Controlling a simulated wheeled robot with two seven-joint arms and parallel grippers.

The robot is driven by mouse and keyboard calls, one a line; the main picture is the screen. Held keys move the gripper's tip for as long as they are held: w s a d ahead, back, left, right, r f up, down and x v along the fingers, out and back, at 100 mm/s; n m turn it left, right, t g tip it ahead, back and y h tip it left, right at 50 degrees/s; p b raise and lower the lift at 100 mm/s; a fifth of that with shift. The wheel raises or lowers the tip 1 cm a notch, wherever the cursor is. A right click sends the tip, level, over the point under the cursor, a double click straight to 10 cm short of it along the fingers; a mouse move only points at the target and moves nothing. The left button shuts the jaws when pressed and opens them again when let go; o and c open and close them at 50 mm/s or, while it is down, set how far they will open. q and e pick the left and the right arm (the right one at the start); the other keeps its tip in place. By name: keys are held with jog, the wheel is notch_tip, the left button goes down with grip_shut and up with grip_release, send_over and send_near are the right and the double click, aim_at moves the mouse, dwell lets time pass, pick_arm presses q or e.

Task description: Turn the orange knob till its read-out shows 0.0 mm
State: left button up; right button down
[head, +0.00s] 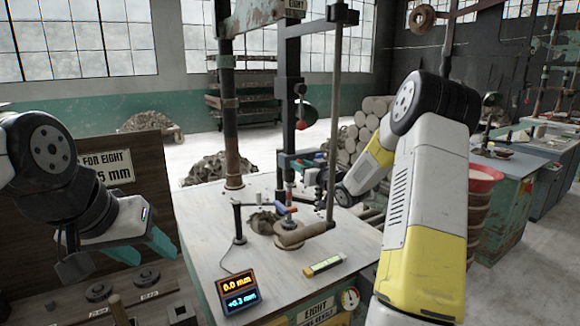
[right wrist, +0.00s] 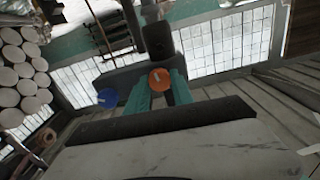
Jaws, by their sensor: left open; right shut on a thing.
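The read-out box (head: 238,291) stands at the front left of the bench. Its upper orange line shows 0.0 mm and its lower blue line +0.3 mm. In the right wrist view the orange knob (right wrist: 159,78) sits between the teal fingertips of my right gripper (right wrist: 160,88), which is shut on it. A blue knob (right wrist: 107,97) is to its left, apart from the fingers. In the head view my right wrist hides the orange knob. My left gripper (head: 145,246) is open and empty at the left, away from the bench fittings.
The pale bench top (head: 210,215) carries a tall post stand (head: 291,90), a small thin stand (head: 238,220) and a yellow-ended level (head: 323,265). A round dial (head: 350,298) is on the bench front. A dark wooden board (head: 100,190) stands behind my left gripper.

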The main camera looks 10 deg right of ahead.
jog(key=c, duration=1.1)
grip_release()
jog(key=v, duration=0.7)
jog(key=shift+s, duration=0.4)
jog(key=shift+d, duration=0.15)
